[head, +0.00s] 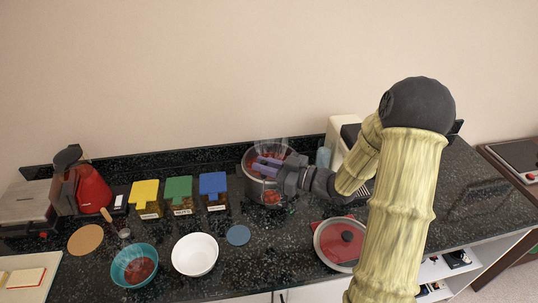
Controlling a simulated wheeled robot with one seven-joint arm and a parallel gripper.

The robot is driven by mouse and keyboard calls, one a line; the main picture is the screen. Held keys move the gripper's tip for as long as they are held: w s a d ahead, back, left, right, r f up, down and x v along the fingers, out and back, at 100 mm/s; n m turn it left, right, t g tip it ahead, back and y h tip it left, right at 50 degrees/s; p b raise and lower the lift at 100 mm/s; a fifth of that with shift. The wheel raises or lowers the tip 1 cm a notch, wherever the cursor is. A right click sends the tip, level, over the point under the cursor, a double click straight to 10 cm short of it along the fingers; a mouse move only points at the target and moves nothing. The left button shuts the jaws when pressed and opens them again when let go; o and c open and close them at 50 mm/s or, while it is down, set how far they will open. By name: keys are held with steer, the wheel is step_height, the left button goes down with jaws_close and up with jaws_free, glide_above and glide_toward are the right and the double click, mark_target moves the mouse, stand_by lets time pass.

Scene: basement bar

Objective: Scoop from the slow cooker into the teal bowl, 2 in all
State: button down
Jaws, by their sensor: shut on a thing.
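The slow cooker (248,189) is a round, open grey pot at the back of the dark counter, with red food inside and faint steam above it. My gripper (264,166) has purple fingers and reaches in from the right over the cooker's opening. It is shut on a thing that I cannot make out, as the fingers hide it. The teal bowl (116,259) stands at the front left of the counter, well apart from my gripper. Red food (139,270) lies in it.
A white bowl (195,255) stands right of the teal bowl. Yellow-, green- and blue-lidded boxes (180,190) stand left of the cooker. A small wooden-handled scoop (124,233) lies behind the teal bowl. A red kettle (93,190) stands far left.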

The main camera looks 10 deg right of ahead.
steer(key=s+a+f+n+g+y+b, duration=0.1)
steer(key=s+n+g, duration=0.2)
steer(key=s, duration=0.5)
steer(key=s+a+f+n+g+y+b, duration=0.2)
steer(key=s+n+g, duration=0.1)
steer(key=s+g, duration=0.3)
steer(key=shift+s+f, duration=0.3)
steer(key=shift+s, duration=0.65)
